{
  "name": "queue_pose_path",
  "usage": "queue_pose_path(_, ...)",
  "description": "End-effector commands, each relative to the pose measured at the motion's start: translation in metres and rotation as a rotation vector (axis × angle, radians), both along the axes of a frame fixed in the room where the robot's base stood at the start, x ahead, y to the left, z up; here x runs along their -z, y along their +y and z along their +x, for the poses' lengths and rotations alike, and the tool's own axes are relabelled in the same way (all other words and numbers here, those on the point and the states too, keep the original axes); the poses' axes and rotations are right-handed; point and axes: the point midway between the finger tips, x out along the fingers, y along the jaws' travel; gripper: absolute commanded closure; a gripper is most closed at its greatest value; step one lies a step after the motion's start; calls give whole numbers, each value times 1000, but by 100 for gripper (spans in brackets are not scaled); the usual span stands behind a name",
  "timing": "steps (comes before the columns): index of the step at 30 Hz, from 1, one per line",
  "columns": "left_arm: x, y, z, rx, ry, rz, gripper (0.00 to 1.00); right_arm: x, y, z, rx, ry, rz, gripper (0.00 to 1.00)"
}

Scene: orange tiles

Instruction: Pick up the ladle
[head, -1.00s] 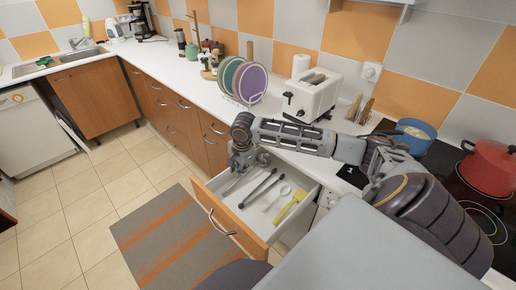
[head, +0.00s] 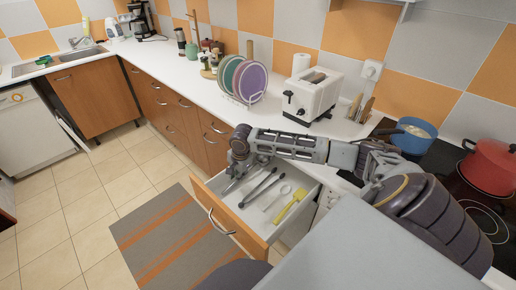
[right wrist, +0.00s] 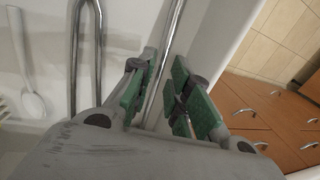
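The ladle shows as a thin metal handle (right wrist: 172,45) in the right wrist view, along the inside of the drawer wall. Its handle (head: 231,187) also shows at the left of the open drawer in the head view; its bowl is not clearly visible. My right gripper (right wrist: 158,98) points down into the drawer. Its green-padded fingers are apart, one on each side of the handle, with a gap still showing. In the head view my right gripper (head: 238,170) is at the drawer's far left corner, partly hidden by its own wrist. My left gripper is out of view.
The open drawer (head: 229,220) also holds dark tongs (head: 259,187), a white spoon (head: 278,196) and a yellow spatula (head: 290,206). Its walls are close around the gripper. The countertop above carries a plate rack (head: 243,82) and a white toaster (head: 312,96).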

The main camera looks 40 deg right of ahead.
Motion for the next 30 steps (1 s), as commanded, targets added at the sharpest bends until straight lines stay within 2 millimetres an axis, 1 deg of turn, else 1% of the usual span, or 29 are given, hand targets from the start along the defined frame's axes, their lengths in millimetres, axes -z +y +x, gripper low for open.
queue_pose_path(9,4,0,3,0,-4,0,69,34,-2,8,-1,1,0,82)
queue_pose_path(12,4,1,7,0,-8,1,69,41,-2,9,-2,0,0,82)
queue_pose_path(18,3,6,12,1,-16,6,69,45,-3,10,-2,0,-1,82)
queue_pose_path(28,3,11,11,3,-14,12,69,45,-2,10,-2,0,-1,82)
queue_pose_path(29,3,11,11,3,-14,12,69,45,-2,10,-2,0,-1,83)
queue_pose_path(30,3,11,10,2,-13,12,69,45,-2,10,-2,0,-1,88)
